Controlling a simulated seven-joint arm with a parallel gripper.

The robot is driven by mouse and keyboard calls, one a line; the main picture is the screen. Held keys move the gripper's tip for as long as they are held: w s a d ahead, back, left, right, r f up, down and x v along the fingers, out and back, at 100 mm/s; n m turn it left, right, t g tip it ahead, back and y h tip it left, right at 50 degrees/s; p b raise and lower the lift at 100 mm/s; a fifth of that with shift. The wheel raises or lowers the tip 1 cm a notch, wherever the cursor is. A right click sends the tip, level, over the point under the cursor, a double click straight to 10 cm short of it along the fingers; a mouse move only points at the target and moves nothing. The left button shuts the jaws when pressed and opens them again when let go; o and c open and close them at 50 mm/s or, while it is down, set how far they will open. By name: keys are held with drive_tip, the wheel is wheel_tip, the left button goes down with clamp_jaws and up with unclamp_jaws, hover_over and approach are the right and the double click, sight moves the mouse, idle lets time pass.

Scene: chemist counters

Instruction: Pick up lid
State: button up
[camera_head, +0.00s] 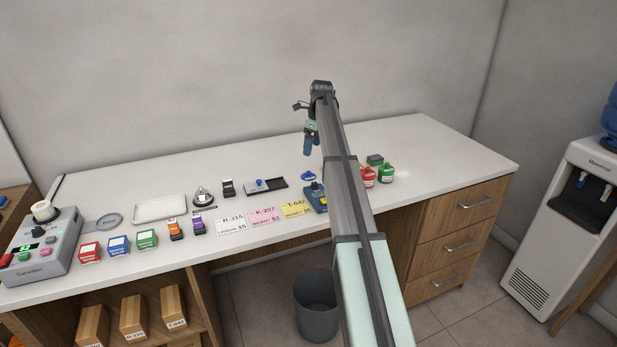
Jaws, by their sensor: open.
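A small blue piece that looks like a lid (308,176) lies on the white counter, just behind a blue ink pot or box (316,197). A dark green piece, perhaps another lid (375,160), sits behind the red pot (368,178) and the green pot (387,173). My gripper (307,152) hangs above the counter with blue fingers pointing down, above the blue lid in the picture and apart from it. It is open and appears empty. My arm crosses the counter and hides part of it.
Left of the blue pot lie yellow (297,209), pink (267,217) and white (232,226) cards. A black-and-grey pad (266,186), stamps, a white tray (160,208) and a grey machine (42,247) stand farther left. The counter's back and right are clear.

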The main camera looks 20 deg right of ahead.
sight(309, 172)
drive_tip(key=f, duration=0.7)
drive_tip(key=w+f, duration=0.1)
drive_tip(key=f, duration=0.3)
drive_tip(key=shift+w+a+f, duration=0.1)
drive_tip(key=shift+a+f, duration=0.2)
drive_tip(key=shift+a, duration=0.05)
drive_tip(key=shift+c, duration=0.2)
clamp_jaws()
